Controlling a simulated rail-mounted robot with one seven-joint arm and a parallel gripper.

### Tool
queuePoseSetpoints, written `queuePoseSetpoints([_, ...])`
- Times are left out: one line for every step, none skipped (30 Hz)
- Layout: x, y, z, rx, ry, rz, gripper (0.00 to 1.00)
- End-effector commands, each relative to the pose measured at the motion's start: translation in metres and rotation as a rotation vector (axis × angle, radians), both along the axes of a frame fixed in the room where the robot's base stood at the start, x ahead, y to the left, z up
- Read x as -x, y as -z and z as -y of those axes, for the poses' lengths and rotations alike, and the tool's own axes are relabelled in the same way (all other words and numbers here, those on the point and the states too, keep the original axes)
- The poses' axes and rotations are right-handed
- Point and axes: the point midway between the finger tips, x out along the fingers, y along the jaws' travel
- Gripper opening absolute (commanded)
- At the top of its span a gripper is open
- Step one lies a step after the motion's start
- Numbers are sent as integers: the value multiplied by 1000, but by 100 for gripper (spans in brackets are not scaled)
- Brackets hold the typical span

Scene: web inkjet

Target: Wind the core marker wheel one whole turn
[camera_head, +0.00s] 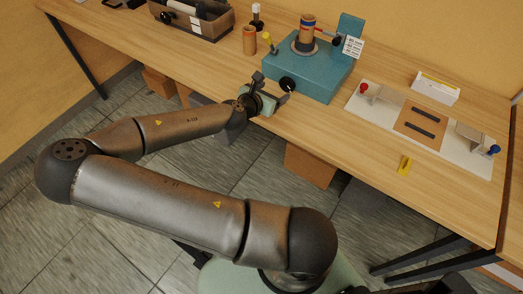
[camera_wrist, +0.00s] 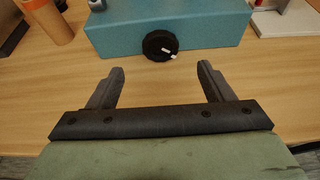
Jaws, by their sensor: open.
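The core marker wheel is a black round knob (camera_head: 287,84) on the front face of a teal machine (camera_head: 325,80). In the wrist view the wheel (camera_wrist: 160,45) shows face-on, with a white mark at its lower right. My gripper (camera_head: 268,87) is open and empty at the table's front edge, just short of the wheel. In the wrist view its two fingers (camera_wrist: 161,75) stand apart, one on each side of the wheel's line, with a gap between their tips and the wheel. On top of the machine a brown core (camera_head: 307,28) stands upright in a round holder.
A dark open box (camera_head: 205,22) is at the back left. A white board (camera_head: 386,105) with a red and a blue knob lies to the right. Bare table lies between my fingers and the machine.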

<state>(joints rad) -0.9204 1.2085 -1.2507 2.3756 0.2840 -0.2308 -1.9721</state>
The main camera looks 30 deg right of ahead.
Motion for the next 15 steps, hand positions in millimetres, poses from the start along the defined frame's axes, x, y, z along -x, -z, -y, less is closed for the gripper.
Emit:
queuePoseSetpoints([3,-3,-10,0,-5,0,74])
queuePoseSetpoints([5,-6,-15,0,-5,0,74])
queuePoseSetpoints([9,-9,-22,1,-5,1,74])
queuePoseSetpoints([11,-11,-26,1,-5,1,74])
queuePoseSetpoints([12,-13,-30,1,-4,0,74])
queuePoseSetpoints([15,-16,-36,1,-5,1,74])
queuePoseSetpoints([17,-18,-40,1,-4,1,74])
queuePoseSetpoints([19,-19,-44,0,-4,2,74])
queuePoseSetpoints([21,-22,-49,1,-5,1,74])
queuePoseSetpoints([23,-24,-52,1,-4,1,74])
queuePoseSetpoints([24,-25,-56,1,-5,1,74])
queuePoseSetpoints([26,-27,-60,0,-4,1,74])
queuePoseSetpoints([28,-29,-64,1,-3,1,74])
queuePoseSetpoints([30,-30,-67,0,-4,2,74])
queuePoseSetpoints([32,-30,-69,-6,4,1,74])
